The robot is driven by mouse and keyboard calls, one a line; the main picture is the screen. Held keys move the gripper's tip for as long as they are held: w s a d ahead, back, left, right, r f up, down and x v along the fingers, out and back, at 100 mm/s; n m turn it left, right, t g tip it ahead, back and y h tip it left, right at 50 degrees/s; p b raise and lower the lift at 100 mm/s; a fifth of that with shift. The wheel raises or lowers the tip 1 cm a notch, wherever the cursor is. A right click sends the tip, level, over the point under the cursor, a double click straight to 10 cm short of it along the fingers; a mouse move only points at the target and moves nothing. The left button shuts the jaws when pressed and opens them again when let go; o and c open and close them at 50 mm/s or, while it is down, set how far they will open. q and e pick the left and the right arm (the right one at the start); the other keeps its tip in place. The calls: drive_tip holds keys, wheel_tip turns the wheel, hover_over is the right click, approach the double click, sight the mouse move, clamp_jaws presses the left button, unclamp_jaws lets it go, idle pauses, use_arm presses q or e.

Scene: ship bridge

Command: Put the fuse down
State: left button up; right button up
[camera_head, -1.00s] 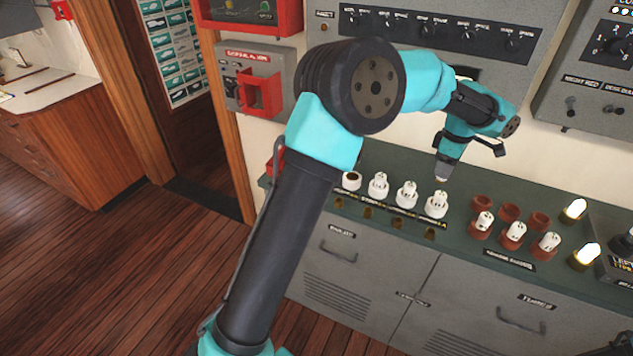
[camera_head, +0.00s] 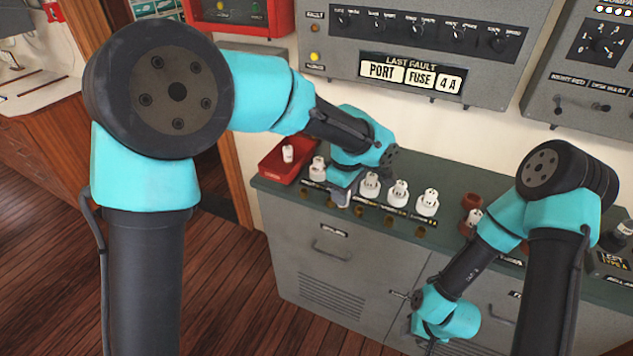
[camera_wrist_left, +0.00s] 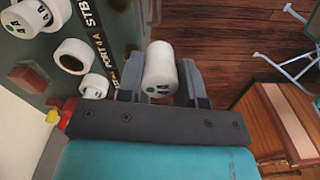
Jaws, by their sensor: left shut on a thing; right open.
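My left gripper (camera_head: 343,192) is low over the left part of the green counter, beside the row of white fuse holders (camera_head: 398,192). In the left wrist view it is shut on a white cylindrical fuse (camera_wrist_left: 161,68) with a green dot on its end. The fuse is clear between the fingers, in front of the counter edge with the wood floor behind. A white socket with an open dark hole (camera_wrist_left: 73,56) shows near the "PORT 4A" label. My right gripper (camera_head: 431,345) is low at the bottom edge in front of the cabinet, open, its fingers mostly hidden.
A red tray (camera_head: 272,168) with one white fuse (camera_head: 288,153) standing in it is at the counter's left end. Red-brown holders (camera_head: 471,201) are on the right, partly behind my right arm. A display (camera_head: 412,76) reads "LAST FAULT PORT FUSE 4 A".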

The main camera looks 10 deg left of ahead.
use_arm(q)
drive_tip(key=shift+s+a, duration=0.15)
drive_tip(key=w, duration=0.5)
drive_tip(key=w+f, duration=0.1)
drive_tip(key=w, duration=1)
drive_tip(key=shift+f, duration=0.3)
drive_tip(key=shift+f, duration=1.75)
drive_tip(key=shift+f, duration=0.3)
drive_tip(key=o, duration=0.9)
